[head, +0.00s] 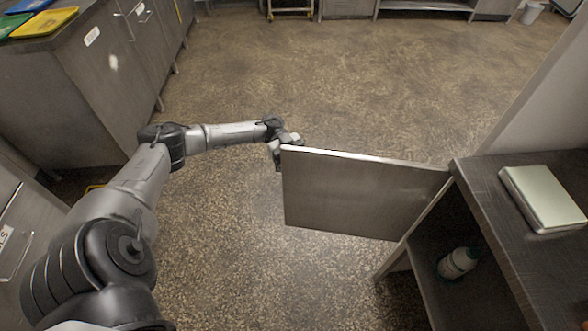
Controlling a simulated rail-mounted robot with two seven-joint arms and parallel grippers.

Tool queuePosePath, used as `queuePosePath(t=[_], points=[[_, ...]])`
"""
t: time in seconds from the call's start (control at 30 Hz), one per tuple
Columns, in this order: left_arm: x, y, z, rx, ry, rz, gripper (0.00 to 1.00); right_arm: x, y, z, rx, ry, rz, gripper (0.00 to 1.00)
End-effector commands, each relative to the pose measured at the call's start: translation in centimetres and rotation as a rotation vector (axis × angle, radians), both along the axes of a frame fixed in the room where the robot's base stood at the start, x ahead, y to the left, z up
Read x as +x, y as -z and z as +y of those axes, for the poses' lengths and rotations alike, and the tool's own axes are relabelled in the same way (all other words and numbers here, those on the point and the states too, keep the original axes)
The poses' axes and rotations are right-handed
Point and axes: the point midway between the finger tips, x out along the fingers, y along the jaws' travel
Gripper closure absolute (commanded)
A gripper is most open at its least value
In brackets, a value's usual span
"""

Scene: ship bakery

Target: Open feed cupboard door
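The cupboard door (352,195) is a grey metal panel. It stands swung open, away from the cupboard (455,235) at the right, and its hinge side meets the cupboard's front post. My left gripper (284,150) is at the door's free edge, near the top left corner. The fingers are small and partly hidden behind the door edge, so I cannot tell whether they are shut on it or only touch it. My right gripper is not in view.
A pale flat box (543,198) lies on the cupboard's dark top. Metal counters with drawers (90,80) stand at the left, with coloured boards (44,23) on top. The speckled floor (330,90) between is clear.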

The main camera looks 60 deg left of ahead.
Motion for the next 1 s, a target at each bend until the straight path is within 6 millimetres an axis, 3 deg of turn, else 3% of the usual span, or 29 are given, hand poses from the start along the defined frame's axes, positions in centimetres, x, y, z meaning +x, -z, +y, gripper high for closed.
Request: queuePosePath(t=[0.53, 0.57, 0.8, 1.0], points=[[0.53, -0.04, 0.19, 0.0, -0.002, 0.004, 1.0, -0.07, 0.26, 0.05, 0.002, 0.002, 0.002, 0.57], [0.53, -0.03, 0.19, 0.0, -0.002, 0.004, 0.87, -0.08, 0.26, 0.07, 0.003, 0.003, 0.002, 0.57], [0.51, -0.02, 0.19, 0.0, -0.001, 0.002, 0.64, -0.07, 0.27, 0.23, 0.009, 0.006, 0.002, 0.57], [0.5, -0.01, 0.21, 0.0, -0.001, 0.001, 0.63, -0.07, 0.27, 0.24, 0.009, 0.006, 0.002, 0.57]])
